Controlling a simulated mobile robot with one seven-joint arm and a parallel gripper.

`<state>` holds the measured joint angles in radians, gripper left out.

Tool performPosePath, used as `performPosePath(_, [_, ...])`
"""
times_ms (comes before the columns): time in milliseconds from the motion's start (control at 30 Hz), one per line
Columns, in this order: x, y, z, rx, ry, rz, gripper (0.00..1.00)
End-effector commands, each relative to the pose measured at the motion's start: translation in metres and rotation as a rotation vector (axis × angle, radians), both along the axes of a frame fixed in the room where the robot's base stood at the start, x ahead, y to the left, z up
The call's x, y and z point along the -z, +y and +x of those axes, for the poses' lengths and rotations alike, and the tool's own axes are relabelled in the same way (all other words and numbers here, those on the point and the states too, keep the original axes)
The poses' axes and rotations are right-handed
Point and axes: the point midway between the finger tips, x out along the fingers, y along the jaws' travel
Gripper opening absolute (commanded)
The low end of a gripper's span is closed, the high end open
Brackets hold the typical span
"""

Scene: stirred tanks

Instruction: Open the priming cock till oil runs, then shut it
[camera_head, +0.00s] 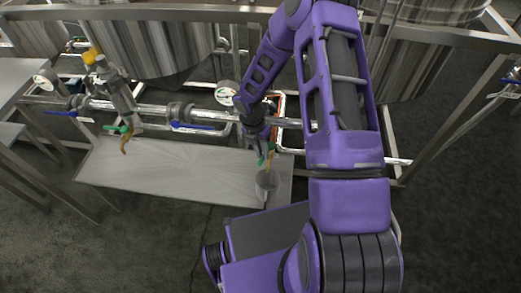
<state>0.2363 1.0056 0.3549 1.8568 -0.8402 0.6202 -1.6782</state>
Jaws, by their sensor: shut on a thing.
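My gripper (260,148) reaches down at the middle of the pipe run, just above the bench. It is shut on the green handle (262,160) of a small cock, though the fingers are small and partly hidden by the arm's end. The cock's brass spout (271,154) shows beside the handle and points down. A grey cup (267,182) stands on the bench beneath it. I cannot tell whether oil runs from the spout or how far the handle is turned. A second green-handled cock (118,129) with a brass spout (125,147) hangs at the left.
A steel bench (170,172) lies under the pipes, mostly clear. Blue-handled valves (198,127) sit on the pipe line, with another at the left (60,114). Round gauges (227,91) stand behind. Large steel tanks (150,40) and frame legs (455,115) border the space.

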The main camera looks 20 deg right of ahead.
Motion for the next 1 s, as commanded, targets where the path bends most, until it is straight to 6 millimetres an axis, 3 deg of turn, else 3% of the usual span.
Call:
performPosePath(500, [-0.0004, -0.0021, -0.0002, -0.02, -0.001, -0.002, 0.0])
performPosePath(533, [-0.0004, -0.0022, -0.0002, -0.02, -0.001, -0.002, 0.21])
performPosePath(700, [-0.0003, -0.0018, -0.0004, -0.02, -0.001, -0.002, 0.49])
performPosePath(1000, [-0.0016, -0.001, -0.0004, -0.02, -0.001, -0.001, 0.49])
